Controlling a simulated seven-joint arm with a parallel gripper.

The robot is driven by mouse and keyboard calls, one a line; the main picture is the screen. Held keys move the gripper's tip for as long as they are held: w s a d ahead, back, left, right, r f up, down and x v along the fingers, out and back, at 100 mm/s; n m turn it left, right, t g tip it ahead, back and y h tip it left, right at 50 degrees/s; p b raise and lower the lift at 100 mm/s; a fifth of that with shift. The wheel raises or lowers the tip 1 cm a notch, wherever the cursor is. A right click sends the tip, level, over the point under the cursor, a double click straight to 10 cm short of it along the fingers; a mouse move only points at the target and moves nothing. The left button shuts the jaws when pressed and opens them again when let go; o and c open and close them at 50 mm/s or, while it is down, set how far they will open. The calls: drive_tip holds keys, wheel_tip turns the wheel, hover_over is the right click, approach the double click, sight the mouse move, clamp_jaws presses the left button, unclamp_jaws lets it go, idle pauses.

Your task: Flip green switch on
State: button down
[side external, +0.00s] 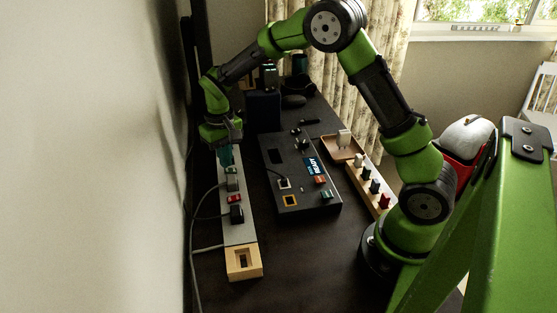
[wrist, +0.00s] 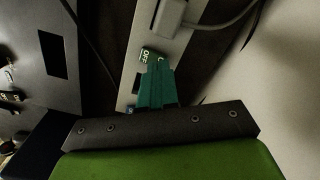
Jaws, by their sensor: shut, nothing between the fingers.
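A long pale grey strip (side external: 238,222) lies on the dark table along the left wall, with a green switch (side external: 231,170) near its far part. In the wrist view the strip (wrist: 160,42) runs up from the fingers, and the green switch (wrist: 147,55) shows a white "OFF" label. My gripper (side external: 226,157) points down over the strip just beyond the green switch. Its teal fingers (wrist: 158,68) are shut with nothing between them and hide part of the switch. I cannot tell whether the fingertips touch it.
A red switch (side external: 234,198) and black plugs (side external: 237,214) with cables sit nearer on the strip. A dark control panel (side external: 300,175) lies to the right, and a wooden peg block (side external: 372,187) lies beyond it. A dark blue box (side external: 263,110) stands behind. The wall is close on the left.

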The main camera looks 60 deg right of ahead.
drive_tip(key=shift+f, duration=0.85)
idle(0.3)
drive_tip(key=shift+r, duration=3.55)
drive_tip(key=shift+s+f, duration=0.1)
drive_tip(key=shift+f, duration=0.15)
drive_tip(key=s+a+r+t, duration=0.1)
drive_tip(key=s+r+t, duration=0.1)
drive_tip(key=s+r, duration=0.2)
drive_tip(key=s+a+r+t+y, duration=0.1)
drive_tip(key=s+r, duration=0.4)
drive_tip(key=s, duration=0.6)
drive_tip(key=s+a+r+m+t+y, duration=0.1)
drive_tip(key=s+r+t, duration=0.3)
drive_tip(key=s, duration=0.3)
drive_tip(key=shift+s+r, duration=0.25)
drive_tip(key=shift+s, duration=0.1)
drive_tip(key=shift+a, duration=0.1)
